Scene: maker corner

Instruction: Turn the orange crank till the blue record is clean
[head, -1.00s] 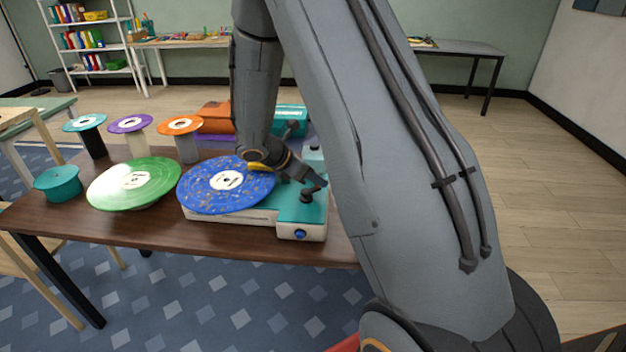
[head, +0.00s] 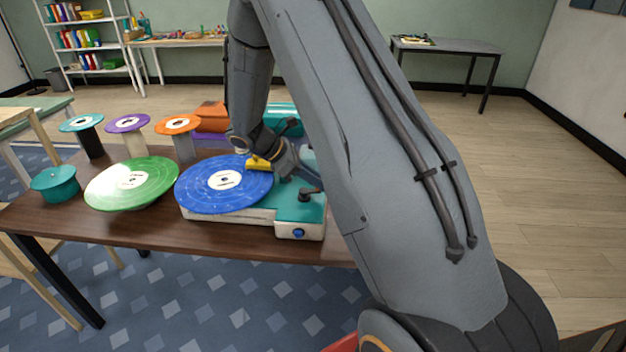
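The blue record (head: 205,196) lies flat on a white and teal machine (head: 258,217) at the table's front edge. Its surface looks mostly plain blue, with a few faint pale marks. A yellow block (head: 258,164) sits at the record's back right rim. My gripper (head: 288,163) is just right of that block, above the machine. Its fingers are small and partly hidden, so I cannot tell if they are open or touching anything. A dark-knobbed crank (head: 311,193) stands on the machine's teal end, right of the gripper. I cannot make out an orange crank.
A green record (head: 130,185) and a teal spool (head: 56,183) are to the left. Stands with teal (head: 82,123), purple (head: 130,123) and orange (head: 178,124) discs are behind. Orange (head: 212,114) and teal (head: 284,116) machines stand farther back. My arm hides the table's right side.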

